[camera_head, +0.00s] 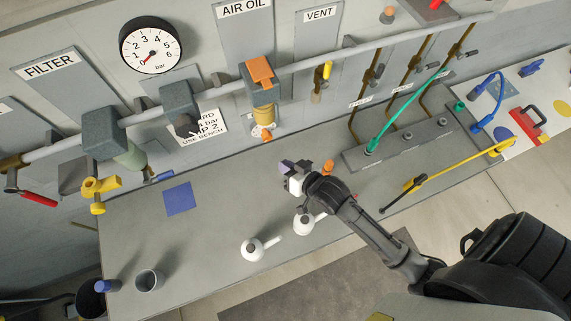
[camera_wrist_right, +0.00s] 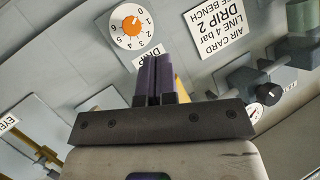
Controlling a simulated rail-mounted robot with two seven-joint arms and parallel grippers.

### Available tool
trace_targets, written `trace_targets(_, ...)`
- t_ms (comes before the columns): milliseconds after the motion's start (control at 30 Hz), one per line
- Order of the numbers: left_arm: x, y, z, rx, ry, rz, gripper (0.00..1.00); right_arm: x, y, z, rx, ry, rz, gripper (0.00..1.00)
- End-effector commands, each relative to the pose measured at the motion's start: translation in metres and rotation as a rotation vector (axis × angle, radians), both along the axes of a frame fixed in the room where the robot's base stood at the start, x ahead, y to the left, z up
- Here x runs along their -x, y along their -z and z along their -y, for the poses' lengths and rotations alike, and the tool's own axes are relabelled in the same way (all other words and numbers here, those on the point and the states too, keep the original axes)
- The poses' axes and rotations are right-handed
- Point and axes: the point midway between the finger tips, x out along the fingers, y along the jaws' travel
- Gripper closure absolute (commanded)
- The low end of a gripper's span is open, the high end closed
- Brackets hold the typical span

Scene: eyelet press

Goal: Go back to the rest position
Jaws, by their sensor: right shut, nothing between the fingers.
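My right gripper (camera_head: 287,168) is held over the middle of the grey bench (camera_head: 215,230). Its arm reaches in from the lower right of the head view. In the right wrist view, its two purple fingers (camera_wrist_right: 155,80) are together, with nothing between them. My left gripper is not in view.
White spouted vessels (camera_head: 253,249) stand on the bench, one partly behind my right arm. A grey cup (camera_head: 149,280) is at front left and a blue square (camera_head: 180,198) lies behind it. Hoses, including a yellow one (camera_head: 450,171), are at right. A pipe with fittings (camera_head: 215,85) runs along the wall.

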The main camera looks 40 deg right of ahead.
Motion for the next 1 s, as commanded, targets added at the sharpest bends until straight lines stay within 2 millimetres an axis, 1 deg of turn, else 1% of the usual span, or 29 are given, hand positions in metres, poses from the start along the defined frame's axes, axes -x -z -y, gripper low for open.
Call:
trace_targets(367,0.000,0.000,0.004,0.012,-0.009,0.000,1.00,0.000,0.000,0.000,0.015,-0.006,0.003,1.00)
trace_targets(467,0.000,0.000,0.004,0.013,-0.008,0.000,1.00,0.004,0.011,0.001,0.076,-0.027,-0.060,1.00)
trace_targets(567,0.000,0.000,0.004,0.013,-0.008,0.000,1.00,0.016,0.030,0.004,0.170,-0.061,-0.194,1.00)
trace_targets(600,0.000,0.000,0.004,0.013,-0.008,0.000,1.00,0.023,0.034,0.006,0.214,-0.080,-0.256,1.00)
trace_targets(667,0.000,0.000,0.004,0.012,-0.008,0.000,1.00,0.034,0.035,0.008,0.280,-0.111,-0.346,1.00)
trace_targets(767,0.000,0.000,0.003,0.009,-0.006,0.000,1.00,0.056,0.027,0.010,0.376,-0.163,-0.478,1.00)
trace_targets(867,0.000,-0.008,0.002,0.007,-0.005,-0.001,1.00,0.083,0.009,0.012,0.438,-0.204,-0.594,1.00)
trace_targets(933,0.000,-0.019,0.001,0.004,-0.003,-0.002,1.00,0.108,-0.010,0.012,0.460,-0.225,-0.668,1.00)
trace_targets(1000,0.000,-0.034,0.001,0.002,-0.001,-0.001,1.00,0.134,-0.033,0.010,0.460,-0.233,-0.716,1.00)
